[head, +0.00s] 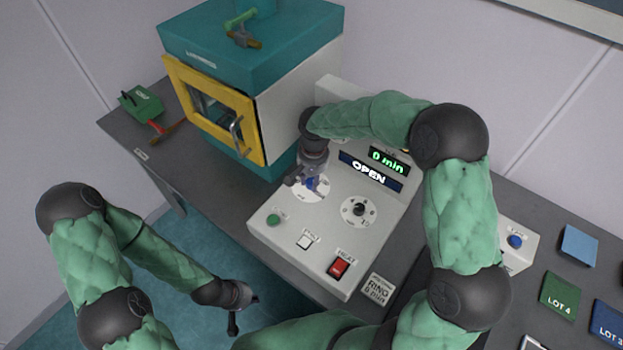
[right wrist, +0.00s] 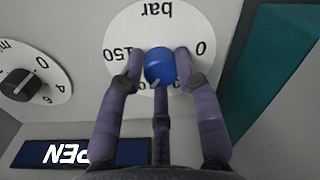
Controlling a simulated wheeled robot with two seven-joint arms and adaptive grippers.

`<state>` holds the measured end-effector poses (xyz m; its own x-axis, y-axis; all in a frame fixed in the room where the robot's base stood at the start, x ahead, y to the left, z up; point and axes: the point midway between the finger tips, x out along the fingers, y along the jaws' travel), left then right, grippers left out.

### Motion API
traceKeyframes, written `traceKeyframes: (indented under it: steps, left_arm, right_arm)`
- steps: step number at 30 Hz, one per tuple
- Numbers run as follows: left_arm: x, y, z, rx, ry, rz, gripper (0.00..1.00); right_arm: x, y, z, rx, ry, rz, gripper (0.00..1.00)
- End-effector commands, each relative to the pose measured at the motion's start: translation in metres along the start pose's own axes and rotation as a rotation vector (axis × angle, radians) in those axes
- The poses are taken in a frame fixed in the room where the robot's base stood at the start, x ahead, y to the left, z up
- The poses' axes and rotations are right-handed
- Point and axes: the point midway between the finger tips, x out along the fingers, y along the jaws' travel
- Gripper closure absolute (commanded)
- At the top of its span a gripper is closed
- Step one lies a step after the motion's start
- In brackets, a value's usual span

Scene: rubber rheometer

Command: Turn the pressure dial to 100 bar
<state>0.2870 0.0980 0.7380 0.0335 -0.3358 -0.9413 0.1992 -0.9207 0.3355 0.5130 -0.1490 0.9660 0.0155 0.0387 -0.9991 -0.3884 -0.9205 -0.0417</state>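The pressure dial is a blue knob (right wrist: 160,68) on a round white face (right wrist: 120,35) marked "bar", with 0 and 150 readable, upside down in the right wrist view. A pale pointer mark shows at the knob's lower edge. In the head view the knob (head: 311,184) is partly hidden by my right gripper (head: 307,182), which reaches down onto it. In the right wrist view two purple fingertips (right wrist: 160,62) press close on either side of the knob, with the third finger below it. My left gripper (head: 243,312) hangs empty left of the console, its fingers apart.
The console (head: 275,252) also has a black dial (head: 359,209), a green button (head: 274,220), a white button (head: 304,242) and a red switch (head: 339,267). Its displays read "0 min" and "OPEN" (head: 370,172). A teal-and-white machine with a yellow door frame (head: 183,85) stands behind left.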

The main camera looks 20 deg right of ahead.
Motion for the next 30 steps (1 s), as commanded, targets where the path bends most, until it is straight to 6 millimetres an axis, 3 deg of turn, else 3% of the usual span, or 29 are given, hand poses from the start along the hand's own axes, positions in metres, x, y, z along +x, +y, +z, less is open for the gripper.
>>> traceKeyframes:
  steps: [1, 2, 15, 30]
  left_arm:
    - [0.000, 0.000, 0.000, 0.000, 0.000, 0.000, 1.00]
    - [0.000, 0.000, 0.000, 0.000, 0.000, 0.000, 1.00]
    - [0.000, 0.000, 0.000, 0.000, 0.000, 0.000, 1.00]
    - [0.000, 0.000, 0.000, 0.000, 0.000, 0.000, 1.00]
  right_arm:
    - [0.001, 0.000, 0.001, -0.001, -0.002, 0.001, 0.51]
    - [0.001, 0.000, 0.001, -0.001, -0.002, 0.001, 0.44]
    - [-0.007, 0.000, 0.000, -0.001, 0.001, 0.000, 0.44]
    - [-0.095, -0.001, 0.000, -0.001, 0.002, -0.002, 0.44]
